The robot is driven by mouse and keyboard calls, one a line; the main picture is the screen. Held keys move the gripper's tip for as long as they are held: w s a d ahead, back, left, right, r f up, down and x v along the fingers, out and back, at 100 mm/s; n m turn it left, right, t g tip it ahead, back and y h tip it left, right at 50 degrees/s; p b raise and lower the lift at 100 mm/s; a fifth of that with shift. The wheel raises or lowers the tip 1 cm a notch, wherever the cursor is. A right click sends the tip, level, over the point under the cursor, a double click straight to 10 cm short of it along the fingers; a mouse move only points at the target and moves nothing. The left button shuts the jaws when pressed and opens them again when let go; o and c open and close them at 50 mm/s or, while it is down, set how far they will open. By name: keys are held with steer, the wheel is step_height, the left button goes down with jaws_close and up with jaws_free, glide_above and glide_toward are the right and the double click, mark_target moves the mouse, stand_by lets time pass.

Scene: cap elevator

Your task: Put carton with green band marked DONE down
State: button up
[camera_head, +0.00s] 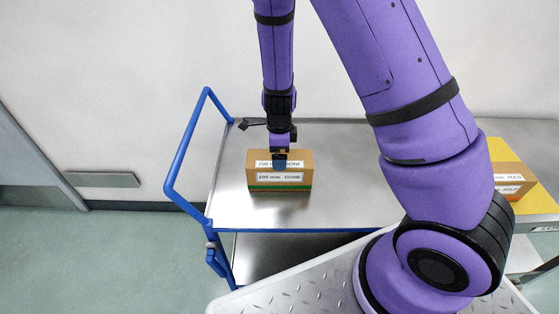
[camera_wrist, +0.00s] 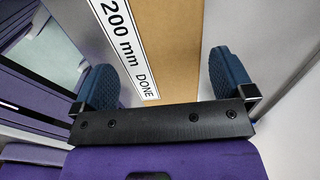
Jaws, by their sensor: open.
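The carton with the green band (camera_head: 280,180) is a brown box with white labels reading "200 mm DONE". It stands on the metal top of a blue-handled cart (camera_head: 345,190), toward its left side. My gripper (camera_head: 280,160) is over the carton from above. In the wrist view, the carton's top (camera_wrist: 165,45) with its "200 mm DONE" label lies between my two blue finger pads, with a gap visible on the pad sides. My gripper (camera_wrist: 165,85) is open. The far finger is hidden in the head view.
Another brown carton (camera_head: 512,180), its label seeming to read "HOLD", sits on a yellow area (camera_head: 535,203) at the right. The cart's blue handle (camera_head: 183,150) rises at its left. The cart top is bare right of the carton. A wall stands behind.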

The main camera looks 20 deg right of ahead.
step_height(320, 180, up, 7)
steer(key=shift+r, duration=0.1)
steer(key=s+d+r+n+t+y, duration=0.1)
steer(key=s+r+n, duration=0.4)
steer(key=r, duration=0.5)
steer(key=s+d+r+n+t+y, duration=0.15)
steer(key=s+r+n, duration=0.35)
steer(key=r, duration=0.5)
steer(key=s+d+r+n+t+h, duration=0.2)
steer(key=s+d+r+n, duration=0.2)
steer(key=s+r+n, duration=0.6)
steer(key=s+n, duration=0.2)
steer(key=s, duration=0.2)
steer(key=shift+s+d+r+t, duration=0.15)
steer(key=shift+d+r+t, duration=0.05)
steer(key=shift+r+t, duration=0.15)
steer(key=shift+h, duration=0.25)
